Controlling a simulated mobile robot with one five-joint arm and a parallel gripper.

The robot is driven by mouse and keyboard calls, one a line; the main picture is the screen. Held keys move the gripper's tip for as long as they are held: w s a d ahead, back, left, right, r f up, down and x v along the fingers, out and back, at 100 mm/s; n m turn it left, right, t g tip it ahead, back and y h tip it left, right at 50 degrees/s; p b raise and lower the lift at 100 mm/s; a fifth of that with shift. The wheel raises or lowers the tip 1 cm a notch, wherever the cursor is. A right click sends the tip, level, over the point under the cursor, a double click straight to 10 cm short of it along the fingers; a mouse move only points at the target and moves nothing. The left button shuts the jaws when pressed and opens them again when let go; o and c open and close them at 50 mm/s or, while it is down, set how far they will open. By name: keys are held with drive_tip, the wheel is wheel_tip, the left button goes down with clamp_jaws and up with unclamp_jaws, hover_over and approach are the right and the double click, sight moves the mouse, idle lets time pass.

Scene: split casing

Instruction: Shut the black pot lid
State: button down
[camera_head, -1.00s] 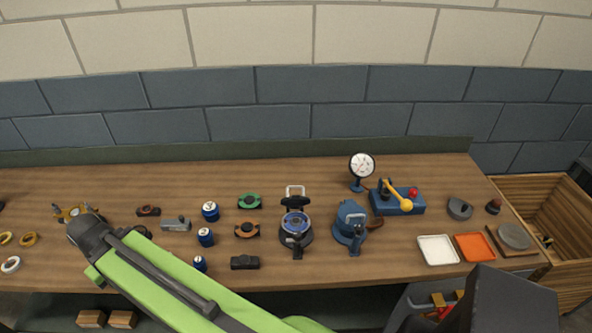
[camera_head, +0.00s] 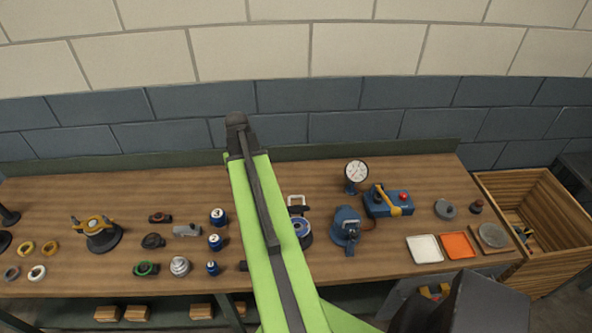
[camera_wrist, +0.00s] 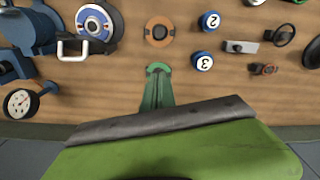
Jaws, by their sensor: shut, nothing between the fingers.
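The black pot (camera_head: 306,236) stands on the bench right of my arm, partly hidden by it. A blue ring lines its top. Its dark lid (camera_head: 299,209) stands raised at the back, with a pale loop handle (camera_head: 297,199). In the wrist view the pot (camera_wrist: 113,28) is at upper left, its handle (camera_wrist: 72,49) towards the wall. My gripper (camera_head: 237,119) is at the dark far end of my green arm, left of the pot and apart from it; its fingers are unclear there.
A blue pot (camera_head: 345,226) stands close right of the black one. Behind are a dial gauge (camera_head: 356,172) and a blue lever box (camera_head: 388,205). Blue numbered cans (camera_head: 217,217) stand left of my arm. An orange ring part (camera_wrist: 159,32) lies near my gripper.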

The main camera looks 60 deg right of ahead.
drive_tip(key=s+d+r+m+p, duration=0.2)
drive_tip(key=s+d+r, duration=0.1)
drive_tip(key=s+d, duration=0.35)
drive_tip(key=s+d+r+m+p, duration=0.1)
drive_tip(key=s+d+r+p, duration=0.15)
drive_tip(key=s+d, duration=0.4)
wheel_tip(320, 180, down, 11)
drive_tip(key=s+a+b, duration=0.1)
drive_tip(key=a+b, duration=0.1)
drive_tip(key=b, duration=1)
drive_tip(key=shift+a, duration=0.2)
drive_tip(key=shift+r, duration=0.1)
